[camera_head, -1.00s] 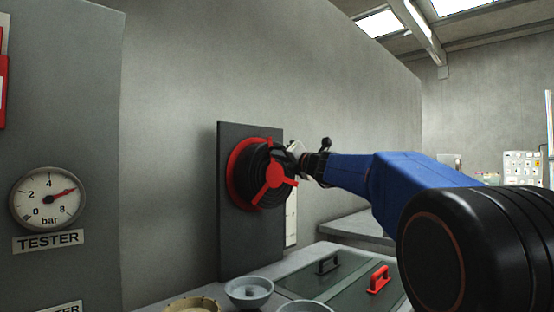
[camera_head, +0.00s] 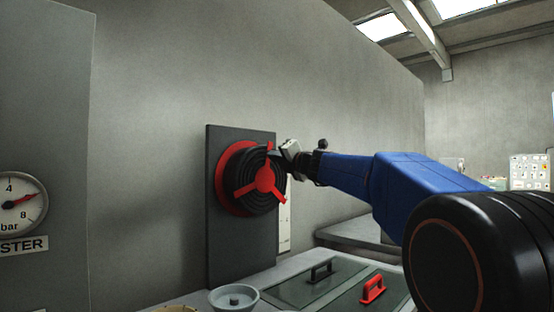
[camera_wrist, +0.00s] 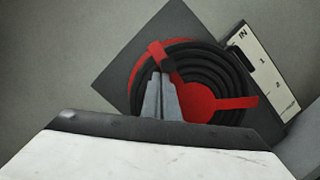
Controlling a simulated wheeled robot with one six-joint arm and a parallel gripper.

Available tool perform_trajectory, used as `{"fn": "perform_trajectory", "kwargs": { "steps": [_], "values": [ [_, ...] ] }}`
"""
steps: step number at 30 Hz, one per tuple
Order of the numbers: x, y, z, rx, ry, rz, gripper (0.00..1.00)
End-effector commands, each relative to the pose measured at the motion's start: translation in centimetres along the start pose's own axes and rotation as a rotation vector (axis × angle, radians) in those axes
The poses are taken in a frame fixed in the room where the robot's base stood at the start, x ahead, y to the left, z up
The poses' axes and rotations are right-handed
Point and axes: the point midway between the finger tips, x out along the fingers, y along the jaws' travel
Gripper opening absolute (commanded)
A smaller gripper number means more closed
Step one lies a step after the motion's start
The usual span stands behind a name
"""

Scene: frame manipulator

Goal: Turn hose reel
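The hose reel is a red disc (camera_head: 228,178) with a coiled black hose and a red three-spoke front (camera_head: 265,180), on a dark upright panel (camera_head: 225,250). In the wrist view the reel's hub (camera_wrist: 196,100) shows right of my fingers, with one spoke (camera_wrist: 240,103) pointing right and another running to the upper left. My gripper (camera_head: 277,156) is at the reel's upper right edge.
A white scale plate (camera_wrist: 262,68) marked IN, 1, 2 stands beside the reel. Below are a bench with a grey bowl (camera_head: 234,297), a black handle (camera_head: 321,270) and a red handle (camera_head: 372,288). A pressure gauge (camera_head: 17,203) is at left.

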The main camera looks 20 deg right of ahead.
Motion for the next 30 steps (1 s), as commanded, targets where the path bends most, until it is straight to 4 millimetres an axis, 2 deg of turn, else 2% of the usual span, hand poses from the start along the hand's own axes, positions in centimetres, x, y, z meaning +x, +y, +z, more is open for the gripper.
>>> {"fn": "perform_trajectory", "kwargs": {
  "steps": [18,30],
  "values": [
    [0.8,-3.4,3.6,-0.002,-0.007,0.002,0.0],
    [0.9,-6.6,4.6,-0.001,-0.013,-0.003,0.0]
  ]
}}
